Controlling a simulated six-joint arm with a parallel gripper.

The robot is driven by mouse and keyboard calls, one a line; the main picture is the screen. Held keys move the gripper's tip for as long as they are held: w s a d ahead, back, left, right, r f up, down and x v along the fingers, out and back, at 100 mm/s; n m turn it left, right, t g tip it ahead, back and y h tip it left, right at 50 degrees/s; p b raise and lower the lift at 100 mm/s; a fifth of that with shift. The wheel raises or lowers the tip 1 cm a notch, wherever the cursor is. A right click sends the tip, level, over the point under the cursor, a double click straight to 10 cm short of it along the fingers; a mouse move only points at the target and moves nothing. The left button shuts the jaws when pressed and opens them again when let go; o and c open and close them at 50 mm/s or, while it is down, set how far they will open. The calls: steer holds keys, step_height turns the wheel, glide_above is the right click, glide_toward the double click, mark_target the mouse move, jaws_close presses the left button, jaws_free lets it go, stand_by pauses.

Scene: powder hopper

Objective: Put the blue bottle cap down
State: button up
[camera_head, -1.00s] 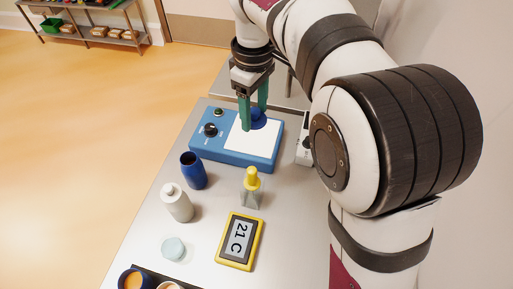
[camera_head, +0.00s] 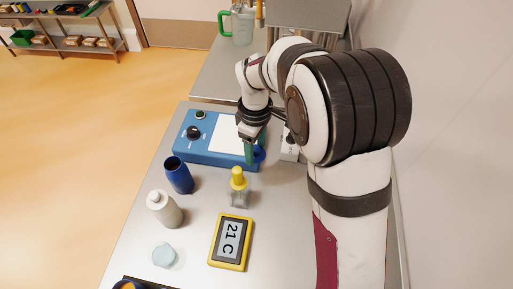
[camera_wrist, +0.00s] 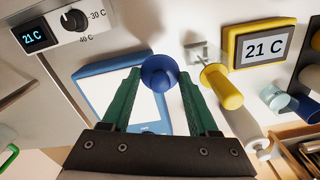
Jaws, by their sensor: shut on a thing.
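The blue bottle cap (camera_wrist: 159,73) is round and dark blue. My gripper (camera_wrist: 158,84) is shut on it, with a green finger on either side in the wrist view. In the head view the cap (camera_head: 259,153) is partly hidden by a finger of my gripper (camera_head: 252,151), near the right front corner of the blue device. I cannot tell whether the cap touches anything below. The open dark blue bottle (camera_head: 178,176) stands upright in front of the device.
The blue device (camera_head: 205,155) has a white plate (camera_head: 229,135) on top. A yellow-topped dropper bottle (camera_head: 238,178) stands close in front of the cap. A white bottle (camera_head: 164,209), a pale blue jar (camera_head: 164,255) and a yellow-framed display (camera_head: 230,242) stand nearer. A white dial box (camera_head: 290,147) is at right.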

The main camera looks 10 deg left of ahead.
mark_target(256, 155)
steer(key=shift+f, duration=1.35)
steer(key=shift+f, duration=0.6)
steer(key=o, duration=1.3)
